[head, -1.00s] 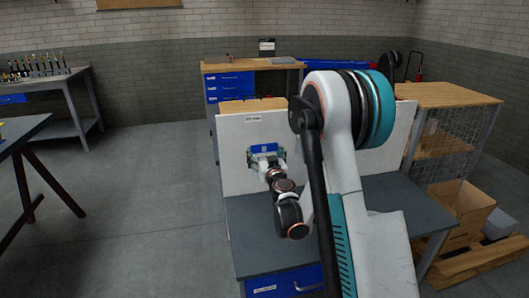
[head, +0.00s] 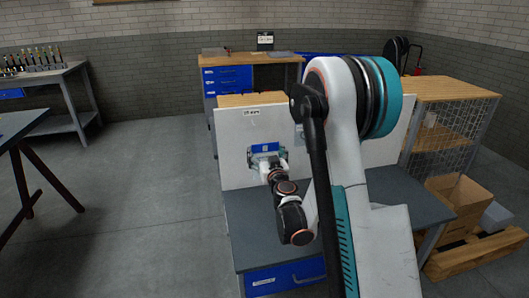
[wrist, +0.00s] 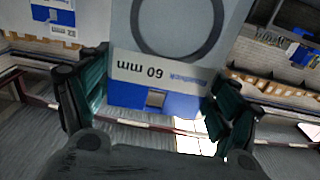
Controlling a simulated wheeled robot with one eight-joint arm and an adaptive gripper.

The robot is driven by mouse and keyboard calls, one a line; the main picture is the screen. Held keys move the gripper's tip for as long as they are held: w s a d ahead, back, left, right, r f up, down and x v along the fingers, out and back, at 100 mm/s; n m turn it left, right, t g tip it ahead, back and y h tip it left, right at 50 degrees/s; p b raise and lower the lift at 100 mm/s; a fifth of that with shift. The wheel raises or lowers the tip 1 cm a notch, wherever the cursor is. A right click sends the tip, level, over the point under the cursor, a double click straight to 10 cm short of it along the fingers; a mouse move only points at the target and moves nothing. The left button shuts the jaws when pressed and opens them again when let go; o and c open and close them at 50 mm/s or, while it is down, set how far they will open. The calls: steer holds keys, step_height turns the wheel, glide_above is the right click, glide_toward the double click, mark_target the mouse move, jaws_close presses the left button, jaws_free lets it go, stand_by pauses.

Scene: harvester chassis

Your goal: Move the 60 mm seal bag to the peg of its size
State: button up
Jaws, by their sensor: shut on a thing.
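My gripper (wrist: 155,100) is shut on the seal bag (wrist: 155,75), a clear bag with a blue and white header reading "60 mm", upside down in the wrist view. A dark ring shows inside it. The dark green fingers grip it from both sides. In the head view, my gripper (head: 266,163) holds the bag, its blue header (head: 263,148) upright, in front of the white board (head: 231,150). The board carries a small label (head: 252,112) near its top, too small to read. I cannot make out a peg, nor whether the bag touches one.
Another blue-headed bag (wrist: 55,14) shows at the upper left in the wrist view. The board stands on a grey bench (head: 250,235). A wooden-topped cage trolley (head: 450,92) and a cardboard box (head: 460,203) stand right. Open floor (head: 140,200) lies left.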

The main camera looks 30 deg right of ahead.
steer(key=shift+v, duration=2.05)
